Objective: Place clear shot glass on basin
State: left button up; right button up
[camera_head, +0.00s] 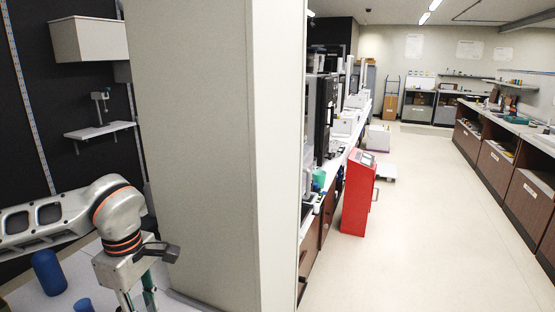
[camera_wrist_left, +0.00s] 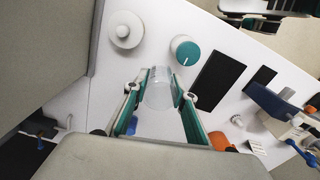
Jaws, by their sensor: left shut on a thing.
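The clear shot glass (camera_wrist_left: 159,98) is between the fingers of my left gripper (camera_wrist_left: 161,82) in the left wrist view. The gripper is shut on it, with a teal-edged finger on each side. In the head view my left gripper (camera_head: 138,297) points down over a white surface at the lower left. Its fingertips and the glass are cut off by the bottom edge there. I cannot make out the basin in either view. My right gripper is not in view.
A tall beige wall panel (camera_head: 190,150) stands right beside my left arm. Blue cylinders (camera_head: 48,272) stand on the white surface (camera_head: 75,268). The wrist view shows a teal-topped round thing (camera_wrist_left: 185,50) and a dark panel (camera_wrist_left: 216,80). A red cabinet (camera_head: 358,195) stands by the aisle.

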pick_arm(q)
jog(key=m, duration=0.4)
jog(key=shift+s+d+f, duration=0.2)
jog(key=shift+d+f, duration=0.1)
jog(key=shift+d, duration=0.05)
jog(key=m, duration=0.3)
jog(key=shift+s+d+f+m, duration=0.15)
jog(key=shift+d+f+m, duration=0.1)
jog(key=shift+d+m, duration=0.05)
jog(key=m, duration=0.5)
jog(key=d+f+m, duration=0.1)
jog(key=m, duration=0.2)
jog(key=shift+s+d, duration=0.1)
jog(key=shift+s, duration=0.3)
